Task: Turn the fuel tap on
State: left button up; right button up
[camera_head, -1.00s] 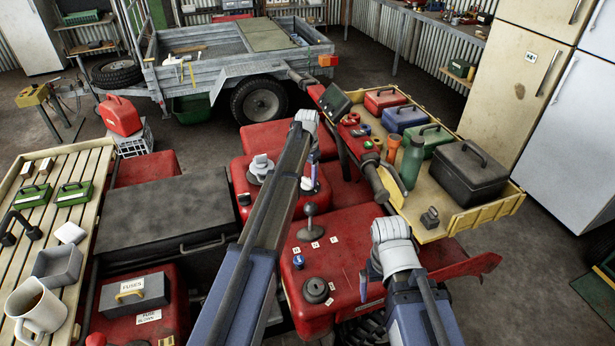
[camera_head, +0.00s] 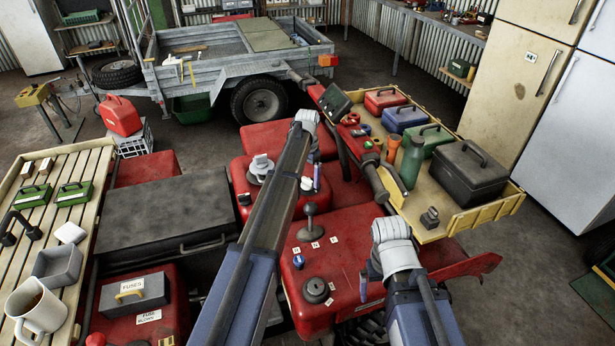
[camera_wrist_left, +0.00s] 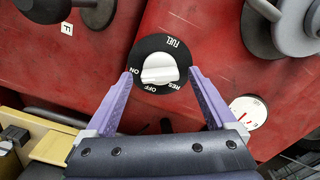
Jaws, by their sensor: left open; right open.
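The fuel tap is a white knob on a round black plate (camera_wrist_left: 171,46) marked FUEL, ON, OFF and RES, on a red panel in the left wrist view. The knob's white grip (camera_wrist_left: 160,68) has its narrow end towards the ON and OFF side; its exact setting is hard to tell. My left gripper (camera_wrist_left: 160,76) is open, its purple fingers on either side of the tap, with no clear grip on the knob. In the head view the tap (camera_head: 307,184) is small beside the left gripper (camera_head: 315,179). My right gripper (camera_head: 364,284) is mostly hidden by its wrist, over the red bodywork.
A black-knobbed lever (camera_head: 310,211) stands just below the tap on the red body. A white-faced gauge (camera_wrist_left: 249,112) is close to the right finger in the wrist view. The handlebar (camera_head: 365,160) and a yellow tray (camera_head: 462,222) with boxes lie to the right.

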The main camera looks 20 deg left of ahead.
aim_at(307, 179)
pick_arm(q)
jog(key=shift+r+p, duration=3.9)
jog(key=shift+r, duration=0.05)
jog(key=shift+f+b, duration=0.3)
notch_tip(307, 179, down, 8)
jog(key=b, duration=0.7)
jog(key=shift+r, duration=0.25)
jog(key=shift+r, duration=0.2)
